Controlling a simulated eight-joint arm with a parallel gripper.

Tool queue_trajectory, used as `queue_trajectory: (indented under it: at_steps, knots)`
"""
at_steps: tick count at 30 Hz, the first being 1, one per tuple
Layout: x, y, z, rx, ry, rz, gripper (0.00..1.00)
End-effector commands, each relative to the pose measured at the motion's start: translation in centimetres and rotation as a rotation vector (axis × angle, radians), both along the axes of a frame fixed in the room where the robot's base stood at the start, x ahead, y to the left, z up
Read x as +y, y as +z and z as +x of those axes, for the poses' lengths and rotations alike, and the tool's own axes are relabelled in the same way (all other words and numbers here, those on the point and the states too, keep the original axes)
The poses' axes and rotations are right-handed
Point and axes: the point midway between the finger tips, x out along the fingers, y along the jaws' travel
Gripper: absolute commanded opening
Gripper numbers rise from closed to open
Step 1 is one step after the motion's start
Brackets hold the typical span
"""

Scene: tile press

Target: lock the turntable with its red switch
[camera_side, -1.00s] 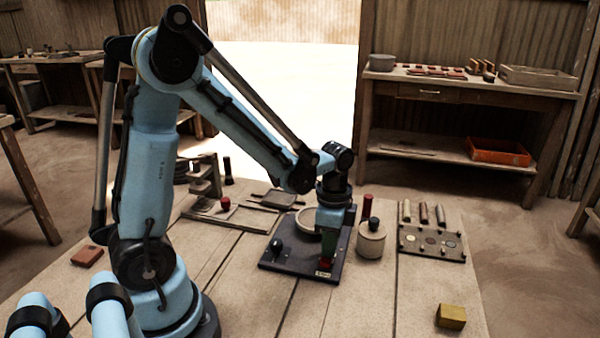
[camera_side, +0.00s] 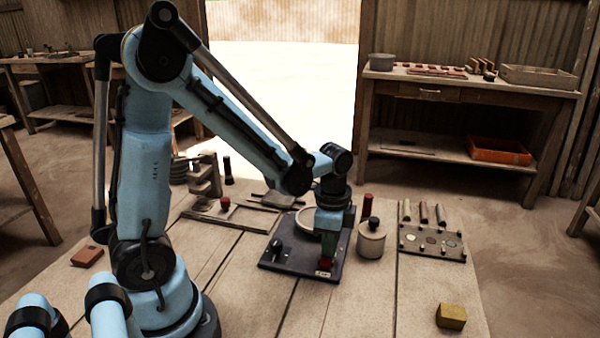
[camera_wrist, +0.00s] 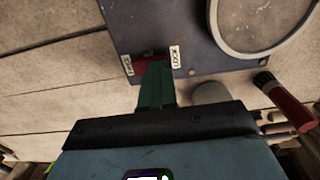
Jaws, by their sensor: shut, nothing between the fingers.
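The red switch (camera_wrist: 150,54) is at the plate's near edge, between a LOCK label (camera_wrist: 175,56) and another label (camera_wrist: 127,65) too small to read surely. My gripper (camera_wrist: 156,72) is shut and empty, its green fingers pointing down at the switch and covering part of it. Contact and the switch's exact setting cannot be told.
A dark knob (camera_side: 276,246) stands on the plate's left side. A yellow block (camera_side: 451,317) lies at front right. The front bench middle is clear.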

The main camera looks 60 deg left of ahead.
Motion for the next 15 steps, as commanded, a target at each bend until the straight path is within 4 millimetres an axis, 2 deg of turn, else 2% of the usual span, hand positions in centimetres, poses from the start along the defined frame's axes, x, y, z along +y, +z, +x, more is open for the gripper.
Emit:
queue_trajectory:
  at_steps: [1,15]
  knots:
    - [-0.4,0.4,-0.2,0.009,-0.007,-0.013,0.00]
    - [1.3,7.2,1.3,0.001,0.001,0.004,0.00]
